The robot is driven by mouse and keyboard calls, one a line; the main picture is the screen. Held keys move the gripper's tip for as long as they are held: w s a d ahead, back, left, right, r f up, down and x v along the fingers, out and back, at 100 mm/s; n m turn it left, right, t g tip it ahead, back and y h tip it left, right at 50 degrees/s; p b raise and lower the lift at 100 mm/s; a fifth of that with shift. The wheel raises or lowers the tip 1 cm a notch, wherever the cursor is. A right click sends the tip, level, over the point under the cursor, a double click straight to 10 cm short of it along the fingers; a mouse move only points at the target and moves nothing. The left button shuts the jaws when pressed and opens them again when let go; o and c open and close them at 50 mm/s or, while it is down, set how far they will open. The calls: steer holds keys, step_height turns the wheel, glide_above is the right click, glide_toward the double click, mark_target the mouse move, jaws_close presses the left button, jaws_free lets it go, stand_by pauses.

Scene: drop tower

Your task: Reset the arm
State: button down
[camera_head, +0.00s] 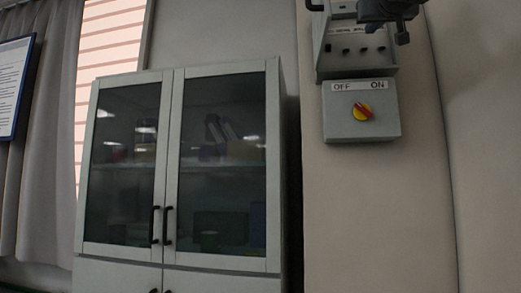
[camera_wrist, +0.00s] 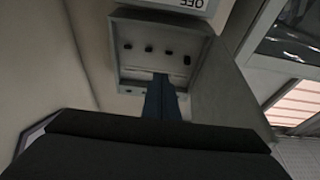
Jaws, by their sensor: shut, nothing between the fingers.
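My gripper (camera_head: 390,14) is at the top right of the head view, in front of the upper part of a grey control panel (camera_head: 327,62), and is cut off by the picture's top edge. In the wrist view my gripper (camera_wrist: 161,82) shows as two dark fingers closed together with nothing between them. They point at the panel (camera_wrist: 127,72), which has a row of small dark knobs. I cannot tell whether the fingertips touch it.
A glass-door cabinet (camera_head: 170,166) stands to the left. A curtain (camera_head: 50,150) and framed sheet (camera_head: 12,85) are at far left.

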steer(key=w+a+f+g+y+p, duration=0.1)
steer(key=w+f+g, duration=0.3)
steer(key=f, duration=0.9)
steer(key=w+a+f+g+y+p, duration=0.15)
steer(key=w+f, duration=0.45)
steer(key=f, duration=0.6)
step_height(320, 180, down, 21)
steer(key=s+a+n+g+p, duration=0.1)
steer(key=s+a+g, duration=0.1)
steer(key=g, duration=0.2)
steer(key=s+a+f+g+y+p, duration=0.1)
steer(key=s+f+g, duration=0.15)
steer(key=f, duration=0.45)
steer(key=s+a+f+g+y, duration=0.1)
steer(key=s+a+f, duration=0.15)
steer(key=f, duration=0.55)
steer(key=s+a+f+g+p, duration=0.1)
steer(key=s+f+g, duration=0.3)
steer(key=s+f, duration=0.7)
steer(key=s+a+f+n+g+p, duration=0.1)
steer(key=s+f+g, duration=0.3)
steer(key=s+f, duration=0.7)
steer(key=s+a+p, duration=0.1)
steer(key=s, duration=0.5)
steer(key=shift+s+a+f, duration=0.15)
steer(key=shift+a+f, duration=0.1)
steer(key=shift+f, duration=0.05)
